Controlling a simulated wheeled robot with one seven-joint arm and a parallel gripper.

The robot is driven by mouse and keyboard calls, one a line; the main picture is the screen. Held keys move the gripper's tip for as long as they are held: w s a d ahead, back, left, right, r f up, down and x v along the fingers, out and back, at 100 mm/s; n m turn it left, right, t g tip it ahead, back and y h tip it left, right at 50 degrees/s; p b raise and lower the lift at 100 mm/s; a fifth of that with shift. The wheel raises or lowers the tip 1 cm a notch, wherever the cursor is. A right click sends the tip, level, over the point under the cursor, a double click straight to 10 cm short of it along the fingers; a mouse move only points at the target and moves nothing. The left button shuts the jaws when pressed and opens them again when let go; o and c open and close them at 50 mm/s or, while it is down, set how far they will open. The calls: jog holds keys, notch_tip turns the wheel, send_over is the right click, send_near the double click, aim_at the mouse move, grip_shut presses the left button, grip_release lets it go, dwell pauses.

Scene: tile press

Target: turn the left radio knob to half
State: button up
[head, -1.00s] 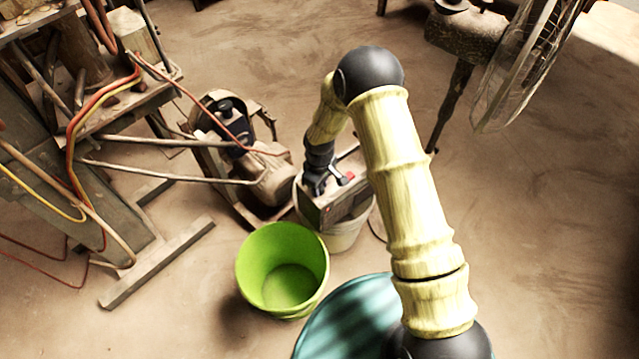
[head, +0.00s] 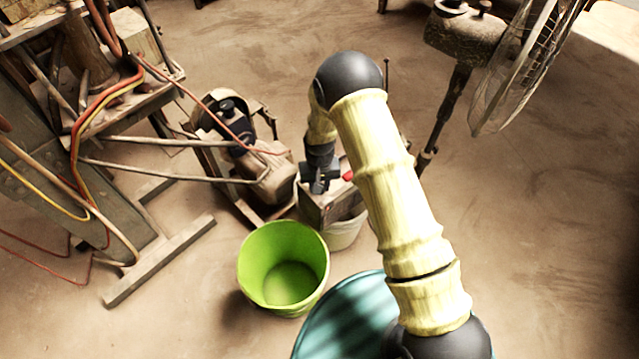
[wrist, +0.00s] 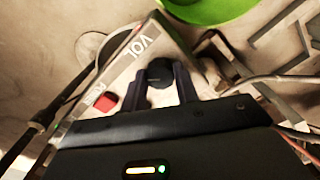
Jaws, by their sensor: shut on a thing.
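The radio (head: 312,212) is a grey box resting on a pale bucket, with its top panel facing up. In the wrist view the radio (wrist: 140,52) shows a "VOL" label, a dark round knob (wrist: 160,72) and a red knob or button (wrist: 105,101) with a partly hidden label beside it. My gripper (head: 320,180) is over the radio's top. In the wrist view my gripper (wrist: 161,86) has its two fingers on either side of the dark knob and is shut on it. The knob's pointer mark cannot be made out.
A green bucket (head: 262,262) stands in front of the radio, and a teal round top (head: 340,318) is nearer. A motor (head: 272,185) and a machine frame with hoses (head: 100,110) are at left. A fan (head: 515,75) stands at right. Open floor lies right.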

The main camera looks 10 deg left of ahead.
jog(key=shift+m, duration=0.4)
jog(key=o, duration=1)
jog(key=shift+r, duration=0.1)
notch_tip(320, 180, up, 17)
jog(key=shift+r+p, duration=0.1)
jog(key=shift+p, duration=0.8)
